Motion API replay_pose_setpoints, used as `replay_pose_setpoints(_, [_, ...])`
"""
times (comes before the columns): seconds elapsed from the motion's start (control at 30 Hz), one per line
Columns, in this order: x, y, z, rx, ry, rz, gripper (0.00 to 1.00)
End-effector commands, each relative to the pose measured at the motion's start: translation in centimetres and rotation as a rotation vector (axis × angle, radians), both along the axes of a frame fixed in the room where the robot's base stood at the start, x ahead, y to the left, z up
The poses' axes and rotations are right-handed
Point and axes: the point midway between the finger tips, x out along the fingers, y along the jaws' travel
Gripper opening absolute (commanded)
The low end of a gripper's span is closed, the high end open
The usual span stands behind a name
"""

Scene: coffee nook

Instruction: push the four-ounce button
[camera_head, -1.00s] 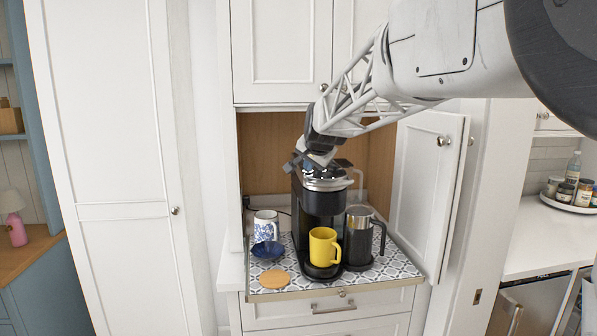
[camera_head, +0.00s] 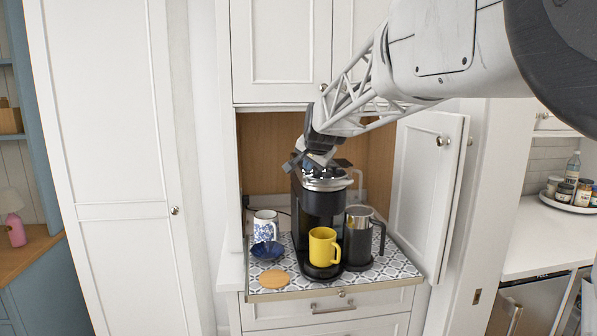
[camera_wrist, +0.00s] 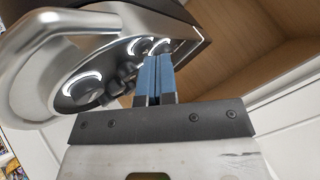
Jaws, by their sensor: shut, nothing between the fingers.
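The coffee machine (camera_head: 318,207) is black with a silver collar near its top and stands on the patterned tray. In the wrist view its top panel (camera_wrist: 66,75) shows round buttons with lit white rings: one large button (camera_wrist: 83,88) at left and two others, one of them here (camera_wrist: 139,46), near my fingertips. No size labels are readable, so I cannot tell which is the four-ounce button. My gripper (camera_wrist: 157,62) has blue fingers, shut together and empty, with tips at the panel's edge near the two far buttons. I cannot tell whether they touch. It is over the machine's top in the head view (camera_head: 305,162).
A yellow mug (camera_head: 322,246) stands at the machine's front. A dark jug with a handle (camera_head: 357,240) is to its right. A blue-and-white mug (camera_head: 265,226), a blue bowl (camera_head: 267,251) and a wooden disc (camera_head: 274,279) are to the left. An open cabinet door (camera_head: 425,195) is at right.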

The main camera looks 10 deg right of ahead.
Motion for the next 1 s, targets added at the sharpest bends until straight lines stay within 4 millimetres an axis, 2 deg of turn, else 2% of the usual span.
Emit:
replay_pose_setpoints(0.4, [0.0,0.0,1.7,0.0,0.0,0.0,0.0])
replay_pose_setpoints(1.0, [0.0,0.0,2.3,0.0,-0.001,0.0,0.0])
